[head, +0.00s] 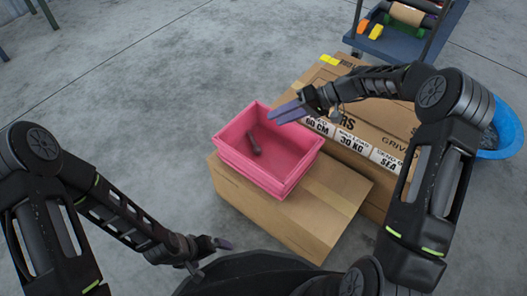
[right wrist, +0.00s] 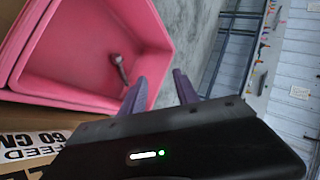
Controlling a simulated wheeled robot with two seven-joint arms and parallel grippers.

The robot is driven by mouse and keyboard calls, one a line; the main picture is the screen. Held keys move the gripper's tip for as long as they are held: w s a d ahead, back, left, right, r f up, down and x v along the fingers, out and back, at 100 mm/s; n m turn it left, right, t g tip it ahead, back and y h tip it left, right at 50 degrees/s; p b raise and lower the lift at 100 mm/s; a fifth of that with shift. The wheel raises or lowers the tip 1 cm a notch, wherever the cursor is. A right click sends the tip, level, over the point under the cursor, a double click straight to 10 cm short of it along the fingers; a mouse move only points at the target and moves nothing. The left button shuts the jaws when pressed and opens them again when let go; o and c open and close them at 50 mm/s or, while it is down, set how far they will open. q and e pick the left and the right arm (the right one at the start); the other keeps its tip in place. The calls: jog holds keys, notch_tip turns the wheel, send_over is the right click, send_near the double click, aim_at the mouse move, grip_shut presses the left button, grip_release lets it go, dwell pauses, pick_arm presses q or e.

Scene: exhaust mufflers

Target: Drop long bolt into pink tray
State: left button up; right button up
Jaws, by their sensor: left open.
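The pink tray (head: 225,140) stands on a cardboard box, and its inside also shows in the right wrist view (right wrist: 70,52). A dark grey long bolt (head: 253,144) lies in the tray on its floor; it also shows in the right wrist view (right wrist: 121,70), left of the fingers. My right gripper (head: 288,112) is above the tray's right rear rim, with its purple fingers (right wrist: 160,88) apart and nothing between them. My left gripper (head: 220,243) is open, low and in front of the cardboard box, apart from the tray.
The tray's cardboard box (head: 270,215) sits beside a larger labelled carton (head: 370,135). A blue round tub (head: 508,130) stands at the right. A blue cart (head: 400,42) with several items is at the back right. The grey floor at left is clear.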

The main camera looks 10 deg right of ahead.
jog(key=p+v, duration=0.2)
jog(key=v, duration=0.5)
jog(key=shift+d, duration=0.2)
jog(key=shift+r, duration=0.15)
dwell(0.4)
